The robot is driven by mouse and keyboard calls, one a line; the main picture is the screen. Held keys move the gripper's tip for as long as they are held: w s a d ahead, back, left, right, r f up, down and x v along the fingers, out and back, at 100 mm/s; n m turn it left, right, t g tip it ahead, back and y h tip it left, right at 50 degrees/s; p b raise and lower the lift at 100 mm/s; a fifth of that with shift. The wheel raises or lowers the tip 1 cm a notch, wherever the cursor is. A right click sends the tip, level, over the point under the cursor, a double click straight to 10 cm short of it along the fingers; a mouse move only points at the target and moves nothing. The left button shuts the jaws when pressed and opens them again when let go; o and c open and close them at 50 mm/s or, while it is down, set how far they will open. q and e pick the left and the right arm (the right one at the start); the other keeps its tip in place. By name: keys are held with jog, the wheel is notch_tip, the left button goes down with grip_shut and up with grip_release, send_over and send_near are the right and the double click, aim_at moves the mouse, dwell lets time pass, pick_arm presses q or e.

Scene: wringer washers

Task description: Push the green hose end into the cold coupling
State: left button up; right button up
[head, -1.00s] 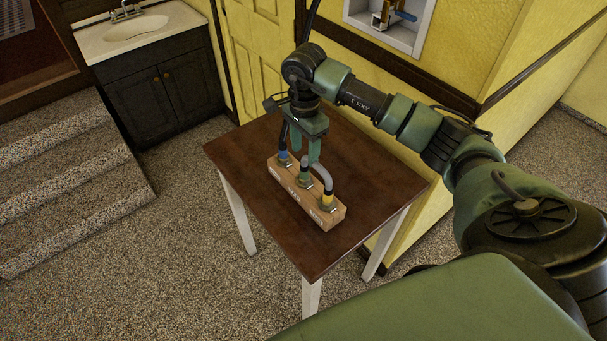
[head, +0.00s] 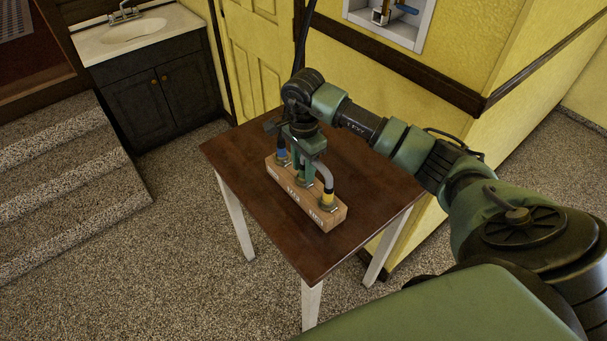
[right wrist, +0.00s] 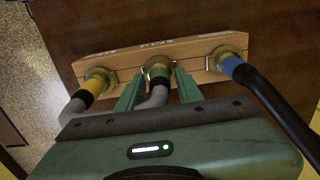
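A wooden block (head: 313,211) with three brass couplings in a row stands on the small table. The green-banded hose end (right wrist: 158,72) stands at the middle coupling (right wrist: 158,64) in the right wrist view; how deep it sits I cannot tell. The block's labels are too small to read, so I cannot tell which coupling is cold. My right gripper (head: 303,168) is low over the middle coupling. In the right wrist view its two green fingers (right wrist: 160,88) stand apart on either side of the green hose end, with a narrow gap visible. My left gripper is not in view.
A yellow-banded hose (head: 327,188) and a blue-banded hose (head: 282,152) stand at the outer couplings, close beside my gripper. The dark table top (head: 300,250) is otherwise clear. A yellow wall (head: 455,60) rises behind, with steps (head: 60,180) at left.

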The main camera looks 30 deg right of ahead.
grip_shut()
jog(key=shift+r, duration=0.15)
jog(key=shift+r+p, duration=1.65)
jog(key=shift+r, duration=1.1)
jog(key=shift+r, duration=0.1)
